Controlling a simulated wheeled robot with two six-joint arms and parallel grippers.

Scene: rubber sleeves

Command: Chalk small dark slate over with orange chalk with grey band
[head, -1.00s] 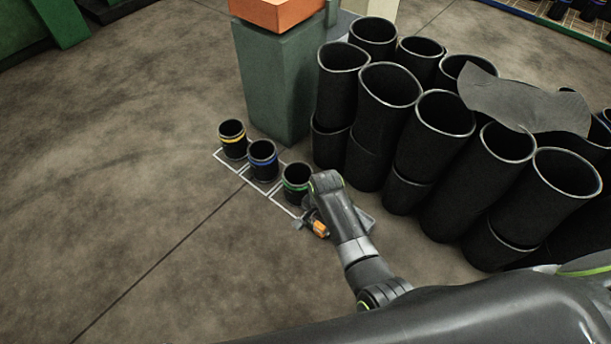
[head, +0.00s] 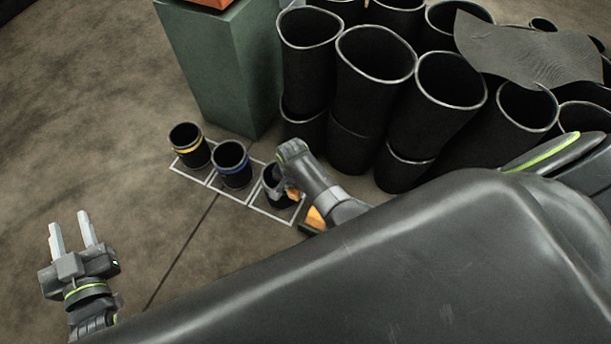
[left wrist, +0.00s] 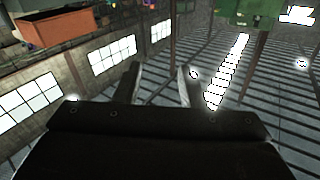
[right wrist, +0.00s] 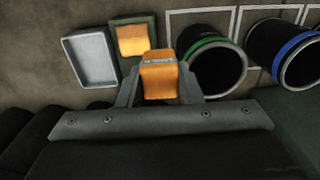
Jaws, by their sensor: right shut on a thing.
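My right gripper (right wrist: 158,88) is shut on the orange chalk with a grey band (right wrist: 160,75); the chalk also shows in the head view (head: 294,196). The small dark slate (right wrist: 127,66) lies on the floor and has an orange patch (right wrist: 133,40) on part of its face. In the head view the slate's orange patch (head: 315,217) is partly hidden by my right arm. The chalk appears beside the patch, near the slate's right edge; I cannot tell if they touch. My left gripper (head: 69,219) is open and empty, away at the left.
A grey tray (right wrist: 69,62) lies beside the slate. Sleeves with green (right wrist: 207,42), blue (head: 232,168) and yellow (head: 188,150) bands stand in white-outlined squares. Several large black sleeves (head: 370,90) and a green block (head: 225,70) stand behind. The left floor is clear.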

